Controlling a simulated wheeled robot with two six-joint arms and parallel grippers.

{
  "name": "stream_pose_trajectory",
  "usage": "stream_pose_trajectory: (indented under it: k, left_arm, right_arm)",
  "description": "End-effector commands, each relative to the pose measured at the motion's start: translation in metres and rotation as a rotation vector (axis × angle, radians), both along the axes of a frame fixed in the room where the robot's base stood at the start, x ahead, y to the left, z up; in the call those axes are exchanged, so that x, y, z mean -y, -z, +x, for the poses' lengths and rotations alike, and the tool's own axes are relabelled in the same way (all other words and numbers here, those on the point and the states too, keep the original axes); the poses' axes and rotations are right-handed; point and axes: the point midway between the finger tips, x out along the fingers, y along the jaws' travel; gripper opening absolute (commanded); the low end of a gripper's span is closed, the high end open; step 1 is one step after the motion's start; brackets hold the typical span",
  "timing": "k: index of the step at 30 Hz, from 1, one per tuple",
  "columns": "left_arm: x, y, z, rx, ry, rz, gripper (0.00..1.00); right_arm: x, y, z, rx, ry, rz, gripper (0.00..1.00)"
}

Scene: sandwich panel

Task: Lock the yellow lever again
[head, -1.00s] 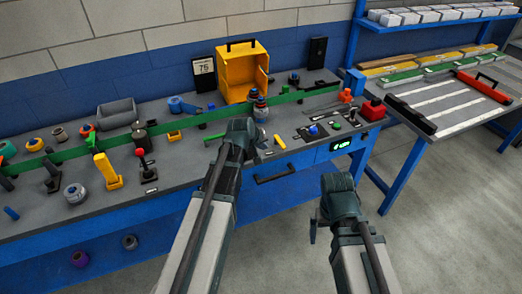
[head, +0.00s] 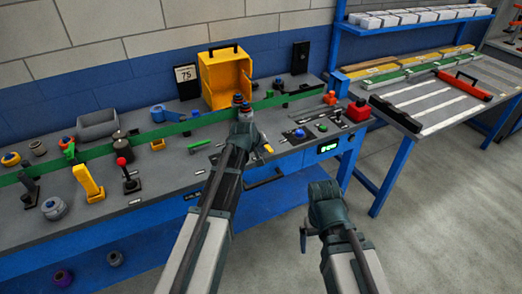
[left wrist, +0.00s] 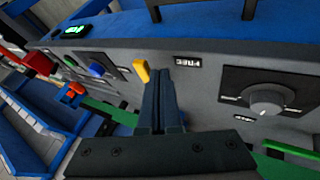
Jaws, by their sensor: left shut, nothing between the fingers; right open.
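A small yellow lever (head: 268,148) shows near the front edge of the grey bench, just right of my left gripper (head: 250,142). In the left wrist view the yellow lever (left wrist: 142,72) stands up just left of my left fingertips (left wrist: 161,75). The fingers are shut with nothing between them. They look very close to the lever, but I cannot tell if they touch it; its lower part is partly hidden by them. My right gripper (head: 305,236) is open and empty, out in front of the bench, away from it.
A larger yellow handle (head: 88,184) stands at the bench's left. A black dial (left wrist: 265,100) is right of my left fingers in the wrist view. A yellow box (head: 225,80) stands at the back. A red block (head: 357,111) sits at the right end. The floor right is clear.

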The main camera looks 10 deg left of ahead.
Motion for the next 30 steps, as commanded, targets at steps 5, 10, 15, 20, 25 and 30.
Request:
stream_pose_trajectory:
  k: [5,10,15,20,25,30]
  left_arm:
    - [0.002,0.000,0.000,0.000,-0.015,-0.001,0.00]
    - [0.004,0.000,0.001,0.001,-0.053,-0.001,0.00]
    - [0.006,0.000,0.001,0.001,-0.079,0.000,0.00]
    - [0.009,0.000,0.002,0.001,-0.109,-0.001,0.00]
    - [0.014,0.000,0.004,0.001,-0.178,0.000,0.00]
    - [0.024,0.000,0.009,0.002,-0.298,0.000,0.00]
  right_arm:
    - [0.000,0.000,0.000,0.000,0.000,0.000,1.00]
    - [0.000,0.000,0.000,0.000,0.000,0.000,1.00]
    - [0.000,0.000,0.000,0.000,0.000,0.000,1.00]
    - [0.000,0.000,0.000,0.000,0.000,0.000,1.00]
    - [0.000,0.000,0.000,0.000,0.000,0.000,1.00]
    - [0.000,0.000,0.000,0.000,0.000,0.000,1.00]
